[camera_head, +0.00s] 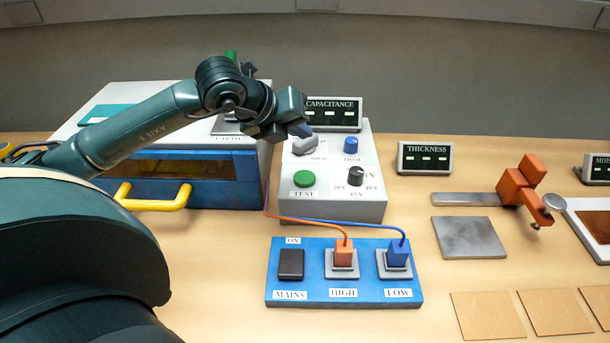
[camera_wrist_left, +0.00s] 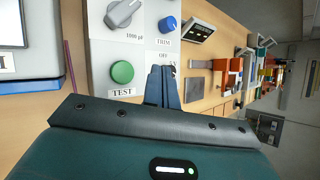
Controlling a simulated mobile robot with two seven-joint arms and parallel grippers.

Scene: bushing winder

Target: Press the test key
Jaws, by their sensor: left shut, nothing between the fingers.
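The test key is a round green button (camera_head: 304,178) labelled TEST on the sloped face of the white capacitance meter (camera_head: 345,199). In the left wrist view the green button (camera_wrist_left: 122,72) lies left of the fingers. My left gripper (camera_head: 302,130) is shut and empty, above the back part of the meter and partly over its grey knob. In the left wrist view the closed fingertips (camera_wrist_left: 160,70) appear beside the button, apart from it in the picture. I cannot tell their height above the panel. My right gripper is not in view.
A black knob (camera_head: 355,176) and a blue TRIM knob (camera_head: 351,144) share the panel. A CAPACITANCE display (camera_head: 333,114) stands behind. A blue mains board (camera_head: 310,291) with orange and blue plugs lies in front. A yellow-handled oven (camera_head: 192,165) stands left.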

